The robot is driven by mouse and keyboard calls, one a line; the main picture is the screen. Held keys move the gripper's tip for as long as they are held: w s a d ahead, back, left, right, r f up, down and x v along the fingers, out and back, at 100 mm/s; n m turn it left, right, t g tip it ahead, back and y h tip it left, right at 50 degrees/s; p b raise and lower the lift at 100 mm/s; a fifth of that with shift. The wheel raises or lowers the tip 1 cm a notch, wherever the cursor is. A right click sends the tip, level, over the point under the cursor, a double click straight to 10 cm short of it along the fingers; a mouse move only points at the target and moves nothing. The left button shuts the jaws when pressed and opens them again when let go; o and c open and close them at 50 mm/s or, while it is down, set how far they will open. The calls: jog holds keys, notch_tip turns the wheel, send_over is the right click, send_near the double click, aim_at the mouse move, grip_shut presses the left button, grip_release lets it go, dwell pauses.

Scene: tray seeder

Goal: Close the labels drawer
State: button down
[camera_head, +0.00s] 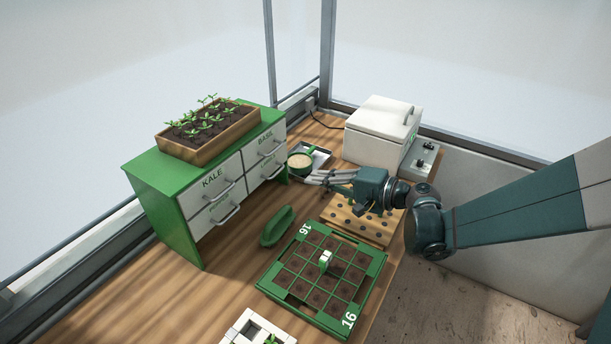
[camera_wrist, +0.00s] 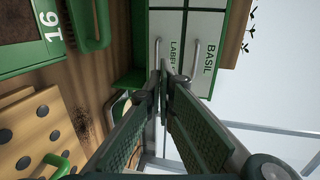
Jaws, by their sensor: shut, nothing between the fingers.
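The labels drawer (camera_wrist: 172,28) is white and lies beside the BASIL drawer (camera_wrist: 208,28) in the wrist view, with its lettering partly covered by my fingers. In the head view it is the lower right drawer (camera_head: 256,180) of the green cabinet (camera_head: 172,220). A pale bar handle (camera_wrist: 157,50) is on its front. Its front looks about level with the other fronts; I cannot tell whether a small gap is left. My gripper (camera_head: 307,179) is shut and empty, to the right of the drawer. In the wrist view the fingertips (camera_wrist: 164,76) point toward the drawer front; contact is unclear.
A seedling box (camera_head: 205,146) stands on the cabinet. A round cup (camera_head: 299,164) sits close to my fingers. A perforated wooden board (camera_head: 345,222) is below my wrist.

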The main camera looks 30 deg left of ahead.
jog(key=shift+v, duration=0.9)
jog(key=s+d+r+t+h, duration=0.1)
jog(key=d+r+t+h, duration=0.2)
jog(key=d, duration=1)
jog(key=s+d+r+t+h, duration=0.15)
jog(key=d+h, duration=0.25)
jog(key=d, duration=1)
jog(key=s+d+t+h, duration=0.1)
jog(key=s+d+h, duration=0.2)
jog(key=d, duration=0.6)
jog(key=s+d+t+h, duration=0.1)
jog(key=s+d+h, duration=0.1)
jog(key=s+d, duration=0.4)
jog(key=s+d+f+t+h, duration=0.1)
jog(key=s+d+h, duration=0.2)
jog(key=d, duration=1)
jog(key=shift+s+d+h, duration=0.2)
jog(key=shift+s+h, duration=0.1)
jog(key=shift+s, duration=0.65)
jog(key=shift+f, duration=0.1)
